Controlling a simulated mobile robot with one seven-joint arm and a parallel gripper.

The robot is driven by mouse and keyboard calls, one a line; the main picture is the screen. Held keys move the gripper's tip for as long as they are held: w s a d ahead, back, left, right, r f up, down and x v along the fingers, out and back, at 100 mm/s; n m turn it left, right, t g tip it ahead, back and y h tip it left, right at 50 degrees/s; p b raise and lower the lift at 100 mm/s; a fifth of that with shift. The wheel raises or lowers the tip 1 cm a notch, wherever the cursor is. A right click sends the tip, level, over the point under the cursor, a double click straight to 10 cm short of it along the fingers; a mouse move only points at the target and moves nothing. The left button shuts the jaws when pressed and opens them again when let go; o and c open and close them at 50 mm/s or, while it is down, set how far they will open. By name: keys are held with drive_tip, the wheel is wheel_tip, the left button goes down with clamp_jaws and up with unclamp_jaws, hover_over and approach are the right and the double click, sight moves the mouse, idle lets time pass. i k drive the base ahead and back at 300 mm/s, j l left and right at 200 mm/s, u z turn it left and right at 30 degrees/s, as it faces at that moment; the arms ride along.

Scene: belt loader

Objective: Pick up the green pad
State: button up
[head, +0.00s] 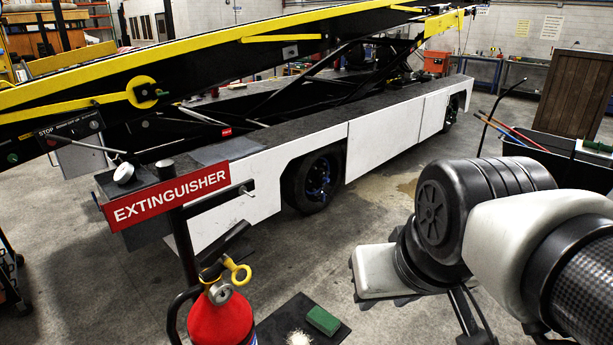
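The green pad (322,320) is a small green block. It lies flat on a dark mat (341,336) on the floor at the bottom centre, beside a small pile of pale powder. My arm comes in from the right, and my gripper (384,300) is at its end, to the right of the pad and higher in the picture. It appears apart from the pad. The pale hand body hides most of the fingers, with only dark bits showing below it, so its opening and anything between the fingers are hidden.
A red fire extinguisher (222,318) stands left of the mat, below an EXTINGUISHER sign (166,195) on a post. The white-sided belt loader (385,139) fills the background. A dark bin (556,160) with a green item on its edge stands right. Open concrete floor lies between loader and mat.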

sight(328, 323)
drive_tip(key=i+l, duration=0.35)
drive_tip(key=l, duration=0.15)
drive_tip(key=i+l, duration=0.7)
drive_tip(key=l, duration=0.25)
